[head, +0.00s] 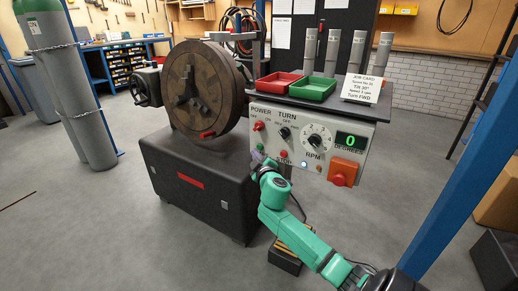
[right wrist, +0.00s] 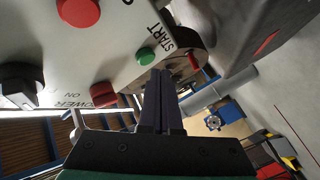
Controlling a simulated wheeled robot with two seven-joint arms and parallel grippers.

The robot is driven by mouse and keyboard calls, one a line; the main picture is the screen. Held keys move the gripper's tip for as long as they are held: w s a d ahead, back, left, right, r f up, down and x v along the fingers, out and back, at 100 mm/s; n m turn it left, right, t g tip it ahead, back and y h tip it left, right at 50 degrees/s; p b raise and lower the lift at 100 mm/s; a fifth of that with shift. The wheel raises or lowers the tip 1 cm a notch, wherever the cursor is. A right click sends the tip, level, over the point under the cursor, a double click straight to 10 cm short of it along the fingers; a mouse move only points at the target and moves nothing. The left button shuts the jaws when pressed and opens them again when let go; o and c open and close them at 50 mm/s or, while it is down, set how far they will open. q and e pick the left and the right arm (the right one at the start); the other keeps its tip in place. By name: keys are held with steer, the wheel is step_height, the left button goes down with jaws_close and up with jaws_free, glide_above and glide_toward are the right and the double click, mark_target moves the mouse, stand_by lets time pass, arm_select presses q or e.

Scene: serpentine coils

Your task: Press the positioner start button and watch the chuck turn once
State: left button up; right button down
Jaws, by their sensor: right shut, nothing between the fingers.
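The positioner's round chuck (head: 207,90) stands tilted upright on a dark base, with a red mark at its lower rim. The pale control panel (head: 312,135) carries power and turn switches, an RPM dial and a green display (head: 350,141) reading 0. The green start button (right wrist: 146,56) is labelled START; it also shows in the head view (head: 261,147). My right gripper (right wrist: 161,72) is shut and empty, its fingertips close beside the green button. I cannot tell whether they touch it. In the head view the right gripper (head: 258,158) is at the panel's lower left. My left gripper is out of view.
A red stop button (right wrist: 78,12) and a red emergency knob (head: 342,172) are on the same panel. Red (head: 280,82) and green (head: 312,88) trays and a job card (head: 361,89) sit on top. A blue post (head: 455,150) stands at right.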

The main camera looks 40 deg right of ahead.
steer(key=shift+d, duration=0.1)
stand_by(0.7)
steer(key=shift+w+d, duration=0.15)
steer(key=shift+d, duration=0.15)
